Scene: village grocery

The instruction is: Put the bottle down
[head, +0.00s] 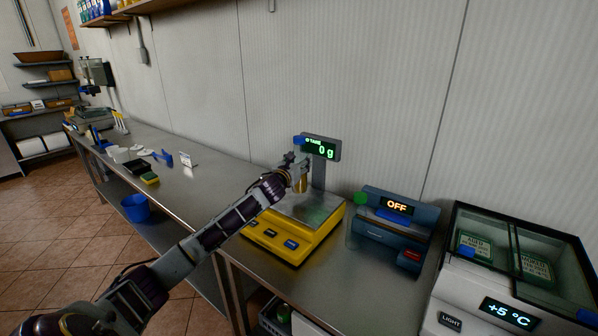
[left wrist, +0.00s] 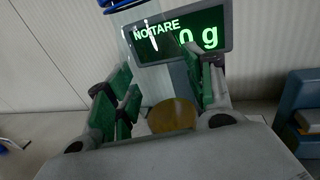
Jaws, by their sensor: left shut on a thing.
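My left gripper (head: 297,172) is shut on a clear bottle with a blue cap (head: 299,141) and golden contents (head: 301,185). The bottle looks upright, partly hidden by the fingers. In the left wrist view its clear body and golden contents (left wrist: 172,115) show between the green finger pads (left wrist: 160,98). In the head view the bottle is over the back part of the yellow scale (head: 285,246) and its steel plate (head: 322,212). The scale's display (head: 320,148) behind it reads 0 g. My right gripper is not in view.
A blue-grey device (head: 395,225) reading OFF stands right of the scale. A white glass-topped cooler (head: 480,290) showing +5 °C is at the far right. The steel counter (head: 215,178) left of the scale has bare room; small items stand farther left. A wall rises behind.

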